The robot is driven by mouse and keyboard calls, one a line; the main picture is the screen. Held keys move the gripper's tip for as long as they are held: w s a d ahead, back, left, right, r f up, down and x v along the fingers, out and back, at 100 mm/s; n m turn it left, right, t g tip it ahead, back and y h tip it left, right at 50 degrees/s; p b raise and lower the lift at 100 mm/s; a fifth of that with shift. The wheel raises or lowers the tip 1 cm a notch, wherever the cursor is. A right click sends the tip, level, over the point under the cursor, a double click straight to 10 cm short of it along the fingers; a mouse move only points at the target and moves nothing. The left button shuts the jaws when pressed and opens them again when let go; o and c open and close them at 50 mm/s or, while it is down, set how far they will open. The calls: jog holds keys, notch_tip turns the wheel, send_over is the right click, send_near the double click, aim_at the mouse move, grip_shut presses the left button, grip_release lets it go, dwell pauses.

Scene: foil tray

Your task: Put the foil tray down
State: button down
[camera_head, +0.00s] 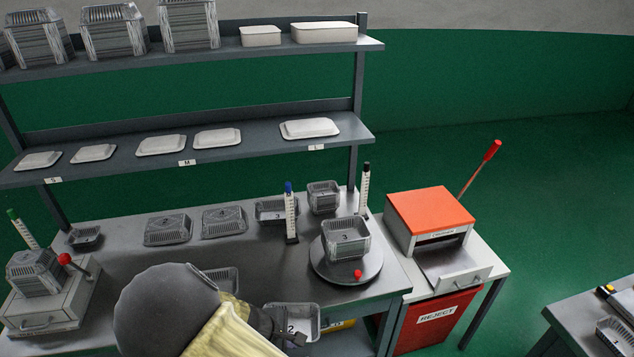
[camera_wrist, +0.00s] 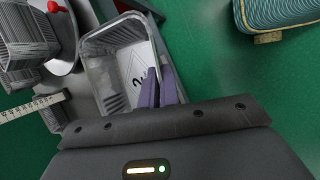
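A clear-grey foil tray (camera_head: 303,312) marked 2 is at the bench's front edge, partly behind my arm in the head view. It fills the middle of the wrist view (camera_wrist: 115,62), its open top facing the camera. My gripper (camera_wrist: 160,86) has its two purple fingers close together at the tray's right wall, one on each side of it, and appears shut on that wall. In the head view my gripper (camera_head: 280,333) is dark and small beside the tray. I cannot tell whether the tray's base touches anything.
A tray marked 3 (camera_head: 345,243) sits on a round turntable (camera_head: 330,272) with a red knob. Several other trays stand on the grey bench (camera_head: 120,240). An orange-topped press (camera_head: 430,210) and a red reject bin (camera_head: 435,318) are to the right. Shelves (camera_head: 250,143) hold white lids.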

jog(key=w+d+f+m+g, duration=0.2)
jog(key=w+d+m, duration=0.1)
jog(key=d+m, duration=0.2)
jog(key=w+d+f+m+g, duration=0.2)
jog(key=d+m, duration=0.4)
jog(key=d, duration=0.3)
jog(key=w+d+f+m+g, duration=0.3)
jog(key=w+d+m, duration=0.1)
jog(key=d, duration=0.3)
jog(key=shift+d+f+m+y, duration=0.3)
jog(key=shift+d+m+y, duration=0.1)
jog(key=shift+m, duration=0.4)
